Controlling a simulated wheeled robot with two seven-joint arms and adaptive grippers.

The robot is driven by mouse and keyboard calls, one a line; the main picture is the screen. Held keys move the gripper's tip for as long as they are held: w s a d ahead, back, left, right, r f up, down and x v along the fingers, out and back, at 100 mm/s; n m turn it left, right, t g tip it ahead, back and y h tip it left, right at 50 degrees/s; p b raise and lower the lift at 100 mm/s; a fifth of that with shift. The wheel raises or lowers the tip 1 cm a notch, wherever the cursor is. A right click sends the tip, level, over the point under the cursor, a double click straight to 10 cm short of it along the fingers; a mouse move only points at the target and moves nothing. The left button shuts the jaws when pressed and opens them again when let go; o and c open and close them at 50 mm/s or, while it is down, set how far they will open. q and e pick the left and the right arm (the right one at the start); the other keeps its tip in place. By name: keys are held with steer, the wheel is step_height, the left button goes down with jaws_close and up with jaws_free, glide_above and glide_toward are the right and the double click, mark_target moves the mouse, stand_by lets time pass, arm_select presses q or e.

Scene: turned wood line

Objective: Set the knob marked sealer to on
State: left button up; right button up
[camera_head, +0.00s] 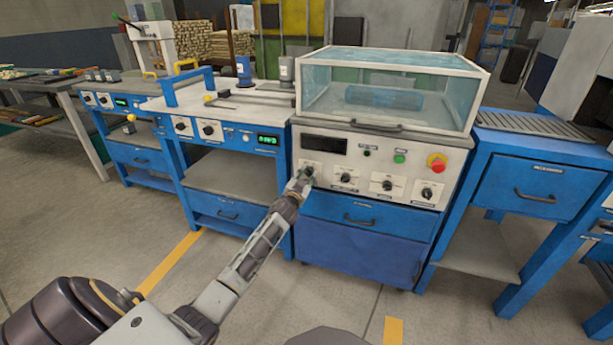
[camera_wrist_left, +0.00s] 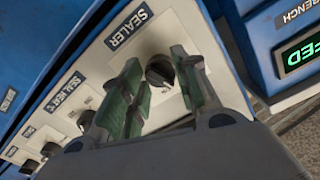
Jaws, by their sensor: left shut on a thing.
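The sealer knob (camera_wrist_left: 158,72) is a round black knob on a light panel, under a dark label reading SEALER in the left wrist view. My left gripper (camera_wrist_left: 156,80) has its green-padded fingers on either side of this knob, shut on it. In the head view my left gripper (camera_head: 303,178) is at the left end of the machine's front panel (camera_head: 365,160) and mostly hides the knob. The knob's exact setting is hard to read. My right gripper is not in view.
More black knobs (camera_head: 345,178) sit in a row to the right, with a green button (camera_head: 399,158) and a red emergency stop (camera_head: 437,163). A clear-lidded chamber (camera_head: 390,90) is above. Blue drawers (camera_head: 367,217) are below. A bench with a green display (camera_head: 267,139) stands left.

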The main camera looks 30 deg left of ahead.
arm_select(q)
steer(key=m+p, duration=0.1)
steer(key=m, duration=0.1)
steer(key=shift+m, duration=0.3)
steer(key=m, duration=0.3)
steer(key=shift+m+p, duration=0.3)
steer(key=shift+m, duration=1.5)
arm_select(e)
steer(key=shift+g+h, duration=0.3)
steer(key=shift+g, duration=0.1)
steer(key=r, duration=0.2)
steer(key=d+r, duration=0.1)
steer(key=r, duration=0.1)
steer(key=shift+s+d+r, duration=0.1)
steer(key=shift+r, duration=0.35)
